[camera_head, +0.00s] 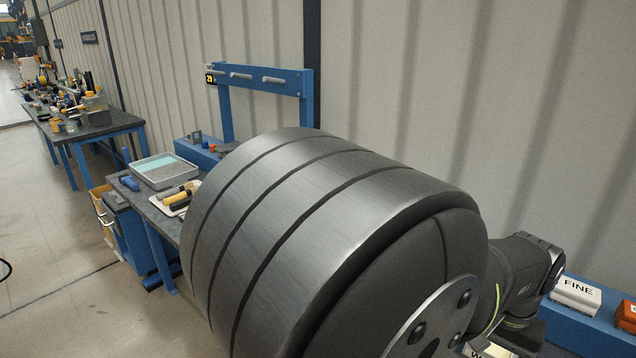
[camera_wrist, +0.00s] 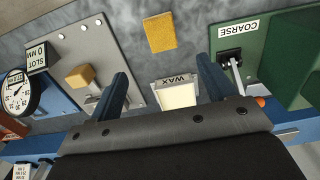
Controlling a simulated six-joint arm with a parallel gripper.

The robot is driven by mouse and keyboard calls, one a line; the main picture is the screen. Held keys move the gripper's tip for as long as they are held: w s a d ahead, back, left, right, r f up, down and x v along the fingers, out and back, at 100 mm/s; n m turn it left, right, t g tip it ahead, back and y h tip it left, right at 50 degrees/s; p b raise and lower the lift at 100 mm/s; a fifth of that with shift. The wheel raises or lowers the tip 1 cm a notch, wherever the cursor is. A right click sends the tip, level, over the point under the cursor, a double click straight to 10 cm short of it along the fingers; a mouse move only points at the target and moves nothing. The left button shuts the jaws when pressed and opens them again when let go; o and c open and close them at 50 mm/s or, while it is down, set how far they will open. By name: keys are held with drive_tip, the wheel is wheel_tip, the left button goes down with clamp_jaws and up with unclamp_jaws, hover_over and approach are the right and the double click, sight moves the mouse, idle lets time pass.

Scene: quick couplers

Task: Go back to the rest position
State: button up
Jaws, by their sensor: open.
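My gripper (camera_wrist: 160,95) shows in the wrist view as two blue fingers set wide apart on a dark bar. It is open, with nothing held between the fingers. A white block labelled WAX (camera_wrist: 176,94) lies beyond the gap between the fingers, close to the right finger in the picture. In the head view my own arm fills the middle and right and hides most of the bench; the gripper is not visible there.
A yellow block (camera_wrist: 159,32), a green COARSE unit (camera_wrist: 264,50), a grey SLOT plate (camera_wrist: 100,50) with a tan block (camera_wrist: 80,76), and a dial gauge (camera_wrist: 20,92) surround the fingers. The head view shows a FINE block (camera_head: 576,293), a tray (camera_head: 163,172) and a blue frame (camera_head: 258,80).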

wheel_tip(320, 180, down, 15)
drive_tip(key=shift+a+f, duration=0.1)
drive_tip(key=shift+r, duration=0.2)
drive_tip(key=r, duration=0.4)
drive_tip(key=shift+s, duration=0.25)
drive_tip(key=s+r, duration=0.6)
drive_tip(key=s, duration=0.5)
drive_tip(key=w+a+r, duration=0.2)
drive_tip(key=w, duration=0.8)
drive_tip(key=w+a+r+n, duration=0.1)
drive_tip(key=w+a+r, duration=0.2)
drive_tip(key=w, duration=0.7)
drive_tip(key=shift+r, duration=0.2)
